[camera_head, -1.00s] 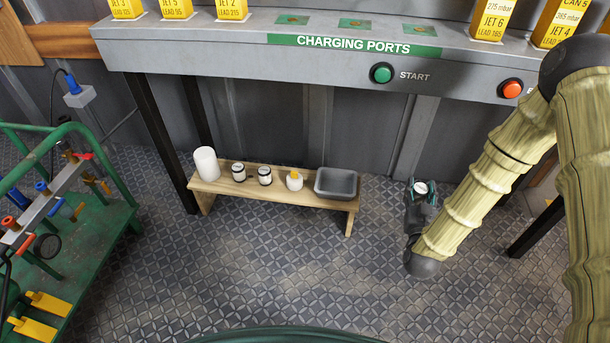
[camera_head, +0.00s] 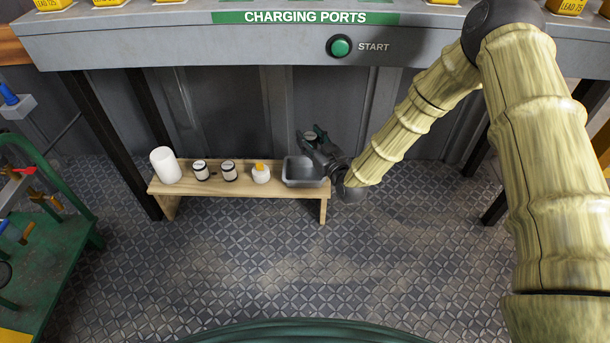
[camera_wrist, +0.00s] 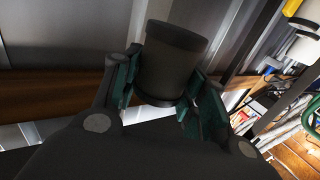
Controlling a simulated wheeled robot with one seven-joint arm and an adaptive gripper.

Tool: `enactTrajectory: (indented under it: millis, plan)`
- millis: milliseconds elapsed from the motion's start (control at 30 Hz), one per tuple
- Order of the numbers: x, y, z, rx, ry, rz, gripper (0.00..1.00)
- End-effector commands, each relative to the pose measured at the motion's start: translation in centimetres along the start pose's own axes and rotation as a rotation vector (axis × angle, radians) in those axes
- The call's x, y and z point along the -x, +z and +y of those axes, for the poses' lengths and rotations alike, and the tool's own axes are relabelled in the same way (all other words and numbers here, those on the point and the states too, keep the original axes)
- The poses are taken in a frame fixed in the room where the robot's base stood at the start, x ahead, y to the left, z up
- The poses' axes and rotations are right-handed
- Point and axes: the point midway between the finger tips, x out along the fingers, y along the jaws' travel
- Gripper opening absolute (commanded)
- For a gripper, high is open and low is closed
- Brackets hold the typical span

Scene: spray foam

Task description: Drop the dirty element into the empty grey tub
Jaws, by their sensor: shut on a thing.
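The grey tub (camera_head: 303,182) sits at the right end of a low wooden bench. Its inside looks empty where I see it; my gripper covers part of its right side. My gripper (camera_head: 314,139) is above the tub's back right corner in the head view. It is shut on the dirty element, a dark cylinder that flares at one end (camera_wrist: 170,62), held between the green-padded fingers in the wrist view. In the head view the element is small and mostly hidden by the fingers. I cannot tell its exact height over the tub.
On the bench (camera_head: 190,188), left of the tub, stand a yellow-topped white bottle (camera_head: 261,175), two dark-labelled jars (camera_head: 229,171) and a white roll (camera_head: 165,165). The charging counter (camera_head: 200,44) overhangs behind. A green cart (camera_head: 50,215) stands left. The floor in front is clear.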

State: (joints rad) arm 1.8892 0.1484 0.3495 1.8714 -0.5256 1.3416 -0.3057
Motion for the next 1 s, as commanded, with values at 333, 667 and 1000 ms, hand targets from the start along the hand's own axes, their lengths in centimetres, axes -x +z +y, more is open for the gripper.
enactTrajectory:
  millis: [333,667,1000]
  plan:
    - [0.0,3.2,0.0,-0.001,0.001,0.000,0.17]
    - [0.0,5.6,0.0,0.000,0.001,0.001,0.17]
    - [0.0,5.7,0.0,0.000,0.001,0.001,0.50]
